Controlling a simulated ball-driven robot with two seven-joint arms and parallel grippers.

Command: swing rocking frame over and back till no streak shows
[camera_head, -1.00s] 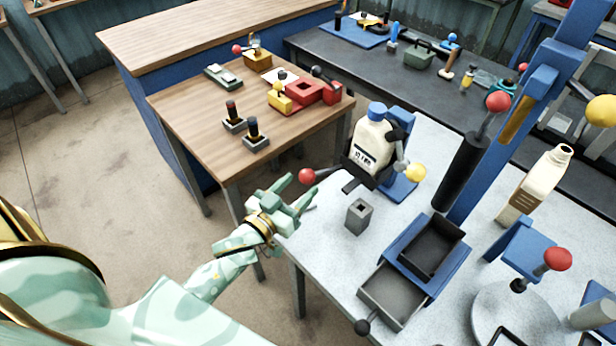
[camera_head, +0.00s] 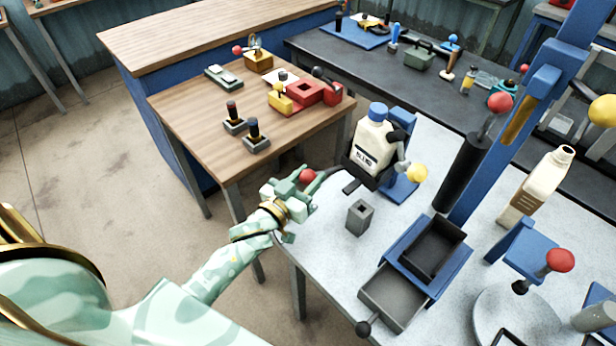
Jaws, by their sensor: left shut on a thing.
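The rocking frame (camera_head: 353,183) stands on the light worktable, with a black cradle on a blue stand. It holds a cream bottle (camera_head: 373,141) with a blue cap and a dark-lettered label. The bottle stands nearly upright, slightly tilted. A red ball knob (camera_head: 307,176) sticks out at the frame's left, and a yellow ball (camera_head: 417,173) at its right. My left gripper (camera_head: 300,184) is shut on the red knob, which shows between its fingers. Whether a streak shows in the bottle cannot be told at this size. My right gripper is out of view.
A grey square block with a hole (camera_head: 360,217) stands in front of the frame. A blue tray (camera_head: 452,262) with a pulled-out drawer lies nearer. An open cream bottle (camera_head: 539,185) stands tilted at right, beside a tall blue column (camera_head: 522,112). A wooden table (camera_head: 190,120) stands behind.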

